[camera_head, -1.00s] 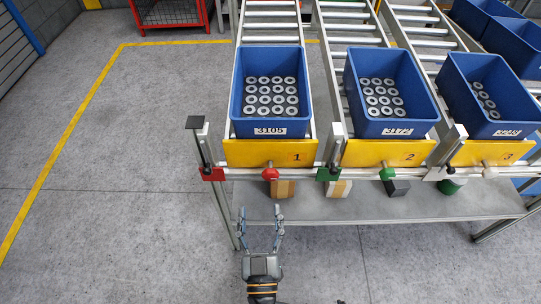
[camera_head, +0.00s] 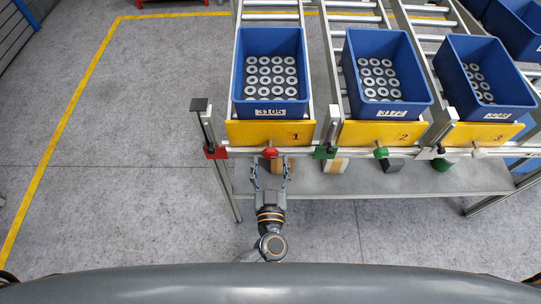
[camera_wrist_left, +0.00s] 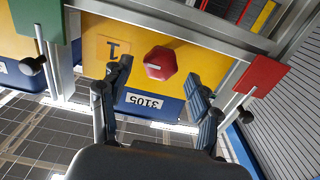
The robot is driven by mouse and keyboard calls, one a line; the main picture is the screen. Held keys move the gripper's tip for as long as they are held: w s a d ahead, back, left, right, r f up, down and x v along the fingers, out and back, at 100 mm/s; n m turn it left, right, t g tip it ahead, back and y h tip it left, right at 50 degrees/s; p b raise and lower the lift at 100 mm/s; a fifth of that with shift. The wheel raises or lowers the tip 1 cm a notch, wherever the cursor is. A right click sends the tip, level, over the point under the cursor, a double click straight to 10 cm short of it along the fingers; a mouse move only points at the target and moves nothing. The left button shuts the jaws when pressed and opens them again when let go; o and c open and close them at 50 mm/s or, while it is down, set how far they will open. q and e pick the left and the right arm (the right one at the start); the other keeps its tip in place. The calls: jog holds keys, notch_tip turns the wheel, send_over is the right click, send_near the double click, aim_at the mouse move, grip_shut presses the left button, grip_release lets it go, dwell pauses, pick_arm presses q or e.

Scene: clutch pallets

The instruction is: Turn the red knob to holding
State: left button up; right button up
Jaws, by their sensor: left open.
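The red knob (camera_head: 270,152) is on the rail below the yellow plate marked 1 (camera_head: 250,131). My left gripper (camera_head: 270,170) is open just in front of the knob and below it in the head view. In the left wrist view the red knob (camera_wrist_left: 160,63) shows as a red hexagonal cap near the middle. The open left fingers (camera_wrist_left: 160,88) stand on both sides, apart from it. No setting label can be read at the knob. My right gripper is not in view.
Blue bins of metal rings (camera_head: 271,72) sit on roller lanes behind the plates. A red bracket (camera_head: 216,153) and a green bracket (camera_head: 324,153) flank the knob. A green knob (camera_head: 381,153) is farther right. The floor at left is clear.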

pick_arm(q)
jog(key=shift+w, duration=1.15)
grip_shut()
